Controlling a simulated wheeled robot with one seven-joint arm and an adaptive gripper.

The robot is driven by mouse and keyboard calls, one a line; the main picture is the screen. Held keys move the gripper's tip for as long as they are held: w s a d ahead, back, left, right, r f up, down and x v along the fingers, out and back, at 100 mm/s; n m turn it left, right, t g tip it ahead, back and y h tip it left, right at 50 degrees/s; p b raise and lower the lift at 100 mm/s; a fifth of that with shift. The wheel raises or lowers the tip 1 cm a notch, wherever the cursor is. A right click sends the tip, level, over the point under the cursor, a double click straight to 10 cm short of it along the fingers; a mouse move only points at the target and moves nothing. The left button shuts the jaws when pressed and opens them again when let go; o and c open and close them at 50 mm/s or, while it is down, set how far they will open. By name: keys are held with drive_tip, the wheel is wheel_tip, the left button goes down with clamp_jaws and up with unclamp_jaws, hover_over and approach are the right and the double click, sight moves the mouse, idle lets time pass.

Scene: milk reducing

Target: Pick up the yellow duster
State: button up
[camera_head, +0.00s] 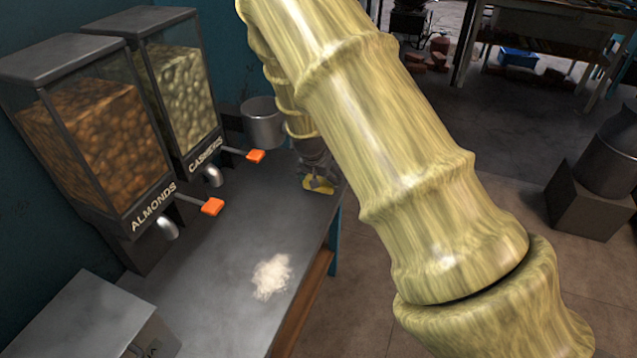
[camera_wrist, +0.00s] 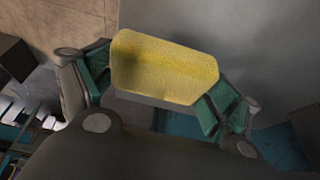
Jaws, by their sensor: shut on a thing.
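The yellow duster (camera_wrist: 165,68) is a sponge-like yellow block with a pale strip along its lower side. In the wrist view it sits between the two green fingers of my gripper (camera_wrist: 155,95), which is shut on it at both ends. In the head view the duster (camera_head: 318,187) shows small at the right edge of the grey table, under my gripper (camera_head: 317,175). My arm hides much of the middle of that view. I cannot tell whether the duster touches the table.
An almonds dispenser (camera_head: 90,130) and a cashews dispenser (camera_head: 170,85) with orange handles stand at the left. A metal pot (camera_head: 263,122) stands behind the duster. White powder (camera_head: 271,275) lies on the grey table (camera_head: 215,270). A metal milk can (camera_head: 610,155) stands on a block at the right.

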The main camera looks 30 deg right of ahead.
drive_tip(key=s+r+b, duration=0.1)
drive_tip(key=s, duration=1.3)
drive_tip(key=shift+s+a+r+b, duration=0.2)
drive_tip(key=shift+s+a+b, duration=0.1)
drive_tip(key=shift+a+b, duration=0.1)
drive_tip(key=shift+o, duration=1)
drive_tip(key=shift+c, duration=0.5)
